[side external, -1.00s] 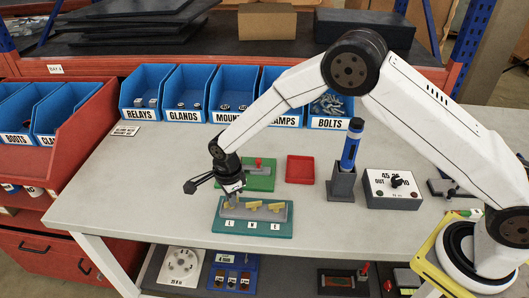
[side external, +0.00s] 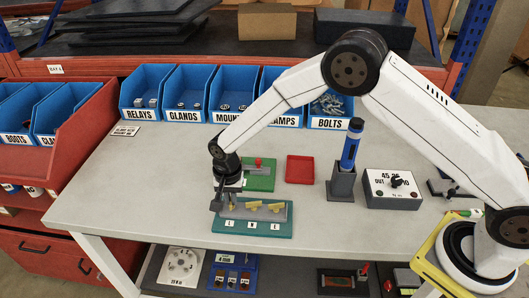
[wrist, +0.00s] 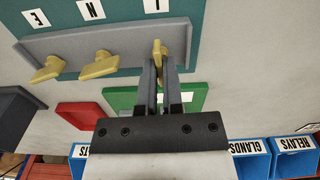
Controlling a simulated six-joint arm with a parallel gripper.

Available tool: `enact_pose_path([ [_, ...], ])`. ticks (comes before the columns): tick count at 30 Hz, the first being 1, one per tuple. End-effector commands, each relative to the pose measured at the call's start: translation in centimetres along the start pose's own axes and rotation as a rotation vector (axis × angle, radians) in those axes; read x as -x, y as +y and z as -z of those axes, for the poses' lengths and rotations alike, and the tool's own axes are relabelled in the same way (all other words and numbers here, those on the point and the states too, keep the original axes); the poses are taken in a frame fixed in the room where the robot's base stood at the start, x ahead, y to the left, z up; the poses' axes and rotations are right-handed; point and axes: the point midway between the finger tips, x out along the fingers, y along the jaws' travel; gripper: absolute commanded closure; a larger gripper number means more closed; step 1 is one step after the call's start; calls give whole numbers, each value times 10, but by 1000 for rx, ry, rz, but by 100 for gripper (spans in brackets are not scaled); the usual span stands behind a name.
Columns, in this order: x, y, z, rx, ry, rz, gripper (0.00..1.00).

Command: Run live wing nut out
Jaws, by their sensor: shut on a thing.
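The teal terminal board (side external: 270,229) has a grey block with a row of three yellow wing nuts above labels L, N and E. My gripper (wrist: 160,68) is shut on the live wing nut (wrist: 160,47) at the L end, one finger on each side of it. In the wrist view this nut's wings run nearly in line with the fingers. The neutral wing nut (wrist: 99,66) and the earth wing nut (wrist: 47,70) stand free beside it. In the side view my wrist partly hides the L end.
A green board with a red knob (side external: 259,162) lies just behind the terminal board. A red tray (side external: 300,169), a blue tool in a grey stand (side external: 342,185) and a dial box (side external: 392,189) stand to the right. The bench front left is clear.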

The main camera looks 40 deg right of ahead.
Motion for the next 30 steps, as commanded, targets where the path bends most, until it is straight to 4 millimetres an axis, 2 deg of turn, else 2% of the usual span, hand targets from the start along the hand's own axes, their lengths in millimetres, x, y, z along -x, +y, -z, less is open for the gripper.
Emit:
enact_pose_path([
  [30, -4, 2, -1, 967, -5, -4, 100],
])
